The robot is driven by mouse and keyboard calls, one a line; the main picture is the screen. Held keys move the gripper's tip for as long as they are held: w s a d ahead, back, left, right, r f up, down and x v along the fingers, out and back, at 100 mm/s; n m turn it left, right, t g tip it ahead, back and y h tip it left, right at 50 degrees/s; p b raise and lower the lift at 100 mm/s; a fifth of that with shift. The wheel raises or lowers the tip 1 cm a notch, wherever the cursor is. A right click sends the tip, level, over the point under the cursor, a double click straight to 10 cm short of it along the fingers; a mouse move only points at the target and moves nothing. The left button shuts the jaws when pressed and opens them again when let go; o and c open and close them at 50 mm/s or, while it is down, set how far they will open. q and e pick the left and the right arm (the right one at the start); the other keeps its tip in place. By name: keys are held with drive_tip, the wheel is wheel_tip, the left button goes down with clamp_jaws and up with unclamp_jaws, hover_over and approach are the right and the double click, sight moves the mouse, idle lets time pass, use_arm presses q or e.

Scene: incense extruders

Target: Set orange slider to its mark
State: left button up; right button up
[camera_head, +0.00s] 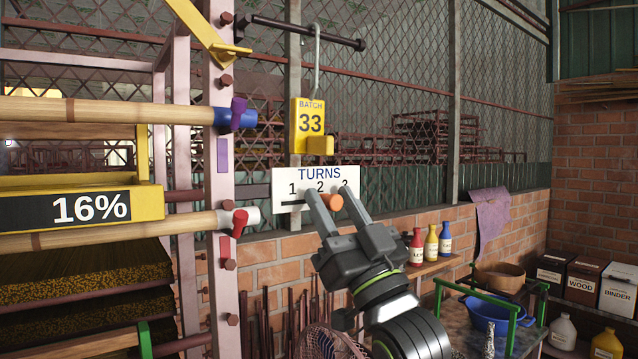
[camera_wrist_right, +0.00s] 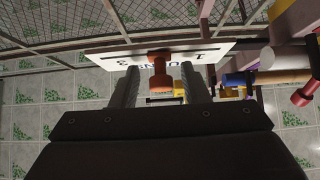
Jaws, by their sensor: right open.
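The orange slider (camera_head: 331,201) is a round knob that stands out from the white TURNS board (camera_head: 288,205), which carries the numbers 1, 2 and 3. In the head view it shows below and between the 2 and the 3. In the wrist view the knob (camera_wrist_right: 159,76) covers the middle of the board, with the 3 to its left and the 1 to its right. My right gripper (camera_head: 330,192) is open, with one finger on each side of the knob. I see gaps between knob and fingers in the wrist view. My left gripper is not in view.
A yellow BATCH 33 tag (camera_head: 309,125) hangs just above the board. A pink frame post (camera_head: 223,170) with a red clip (camera_head: 240,222) and a purple clip (camera_head: 238,113) stands to the left. Coloured bottles (camera_head: 431,243) stand on a shelf to the right.

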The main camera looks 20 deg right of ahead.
drive_tip(key=shift+w+r, duration=0.2)
drive_tip(key=shift+r, duration=0.1)
drive_tip(key=shift+s+r, duration=0.1)
drive_tip(key=shift+s, duration=0.2)
clamp_jaws()
